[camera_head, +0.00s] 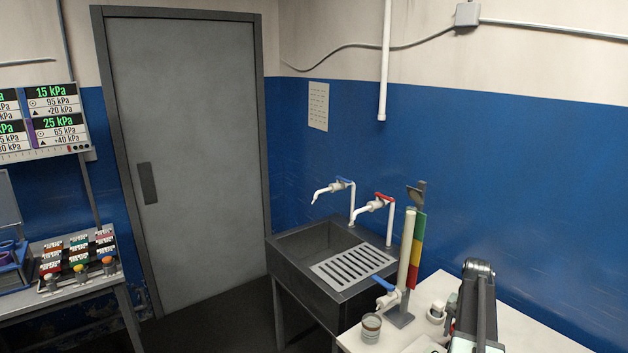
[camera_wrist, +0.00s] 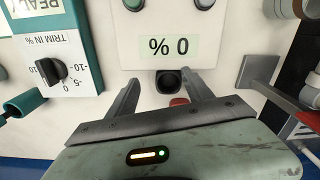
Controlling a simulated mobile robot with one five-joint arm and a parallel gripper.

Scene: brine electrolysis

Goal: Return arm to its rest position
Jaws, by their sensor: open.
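My gripper (camera_wrist: 160,76) shows in the wrist view with its two grey fingers apart and nothing held between them. The fingertips are in front of a pale panel, on either side of a black round knob or button (camera_wrist: 167,82). A red button (camera_wrist: 179,102) shows just below it, between the fingers. I cannot tell whether the fingers touch the panel. In the head view, part of my arm (camera_head: 479,300) stands folded at the lower right, over the white bench; the fingers cannot be made out there.
A dark sink (camera_head: 327,262) with taps stands left of the white bench (camera_head: 530,335). A cup (camera_head: 371,327) and a colour-striped post (camera_head: 407,250) stand near my arm.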

